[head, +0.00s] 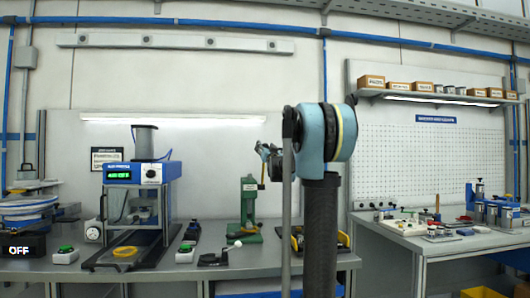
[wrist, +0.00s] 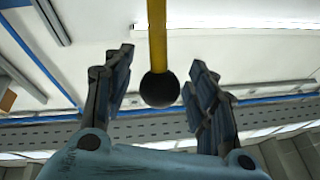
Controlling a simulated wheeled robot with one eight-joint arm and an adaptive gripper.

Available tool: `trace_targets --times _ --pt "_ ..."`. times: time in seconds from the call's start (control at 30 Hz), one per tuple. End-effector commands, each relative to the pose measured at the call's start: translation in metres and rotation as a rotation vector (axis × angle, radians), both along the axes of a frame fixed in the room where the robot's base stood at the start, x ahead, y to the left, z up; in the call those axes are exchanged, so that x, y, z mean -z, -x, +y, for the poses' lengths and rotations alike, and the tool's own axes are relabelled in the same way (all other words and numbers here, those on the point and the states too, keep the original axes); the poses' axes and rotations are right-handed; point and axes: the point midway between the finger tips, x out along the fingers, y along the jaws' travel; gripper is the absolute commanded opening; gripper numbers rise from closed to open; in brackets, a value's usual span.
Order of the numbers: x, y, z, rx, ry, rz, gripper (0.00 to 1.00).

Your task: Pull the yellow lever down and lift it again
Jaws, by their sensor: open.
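The yellow lever (wrist: 157,40) comes down from the top edge of the wrist view and ends in a black ball knob (wrist: 160,89). My gripper (wrist: 162,66) is open, with one finger on each side of the lever and knob. Gaps show between the knob and both fingers. In the head view, a green press (head: 249,205) stands on the bench, and a short piece of the yellow lever (head: 262,174) shows above it. My gripper (head: 267,152) is beside the top of this lever, and my arm partly covers the area to its right.
A blue-topped machine (head: 142,173) stands left of the press. A small black fixture with a white-knobbed handle (head: 218,258) lies in front of the press. A yellow-and-black item (head: 297,240) sits partly behind my arm. A second bench (head: 440,245) with tools is at right.

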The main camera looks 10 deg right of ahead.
Motion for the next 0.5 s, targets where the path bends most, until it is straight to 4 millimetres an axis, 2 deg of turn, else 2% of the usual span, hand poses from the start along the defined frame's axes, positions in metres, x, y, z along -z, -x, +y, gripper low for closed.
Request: trace_targets --times 0.17,0.4,0.5 --pt "-0.0001 0.0001 0.0001 0.0 0.0 0.0 0.52" --pt "0.0 0.0002 0.0 0.0 0.0 0.0 0.0" --pt "0.0 0.0003 -0.0002 0.0 0.0 0.0 0.0"
